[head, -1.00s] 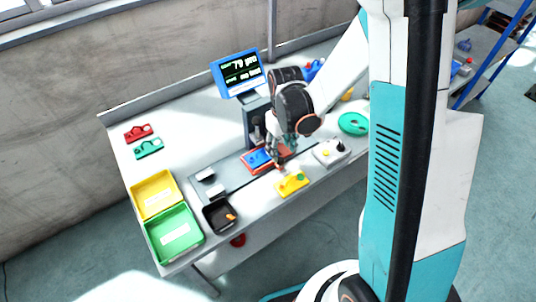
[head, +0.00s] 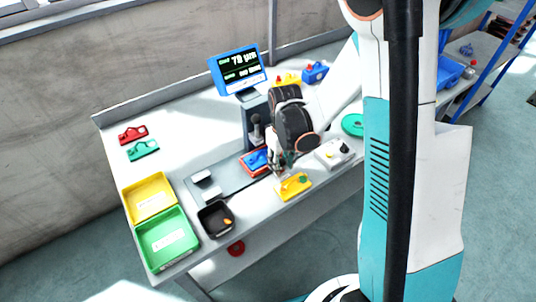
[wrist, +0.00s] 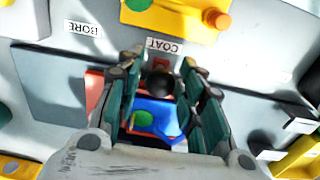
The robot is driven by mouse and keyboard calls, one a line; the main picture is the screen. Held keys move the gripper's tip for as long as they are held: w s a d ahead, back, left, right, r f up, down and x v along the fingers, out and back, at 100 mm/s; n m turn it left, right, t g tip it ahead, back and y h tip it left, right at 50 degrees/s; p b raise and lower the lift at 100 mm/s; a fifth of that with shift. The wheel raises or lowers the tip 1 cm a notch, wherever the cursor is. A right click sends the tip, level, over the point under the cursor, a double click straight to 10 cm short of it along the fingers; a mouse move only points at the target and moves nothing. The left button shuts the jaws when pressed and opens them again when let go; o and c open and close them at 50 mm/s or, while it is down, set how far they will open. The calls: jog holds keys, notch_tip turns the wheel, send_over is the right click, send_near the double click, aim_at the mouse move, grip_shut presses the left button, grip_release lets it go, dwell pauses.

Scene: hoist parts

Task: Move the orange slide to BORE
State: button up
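My gripper (head: 280,172) is low over the front middle of the bench. In the wrist view its fingers (wrist: 165,70) point at the COAT label (wrist: 165,47) and stand apart, on either side of a black round knob (wrist: 160,84). The BORE label (wrist: 82,29) lies left of COAT in the wrist view. A blue part (wrist: 158,117) with a green spot sits on a red base (wrist: 94,82) below the fingers.
A yellow part (head: 293,186) is close to my gripper, with a white box (head: 334,153) to its right. A black tray (head: 203,228) and yellow and green bins (head: 141,249) stand left. A screen (head: 238,70) stands behind.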

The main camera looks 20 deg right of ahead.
jog(key=c, duration=0.3)
jog(key=shift+w+d+b, duration=0.15)
jog(key=shift+w+d, duration=0.35)
jog(key=shift+d, duration=1.1)
jog(key=shift+w+d+b, duration=0.2)
jog(key=shift+w+d, duration=0.3)
jog(key=shift+d, duration=1.05)
jog(key=shift+w+d+b, duration=0.15)
jog(key=shift+w+d, duration=0.35)
jog(key=shift+d, duration=1.1)
jog(key=o, duration=0.8)
jog(key=shift+r, duration=0.1)
notch_tip(320, 180, up, 9)
jog(key=p, duration=0.5)
jog(key=shift+p, duration=0.4)
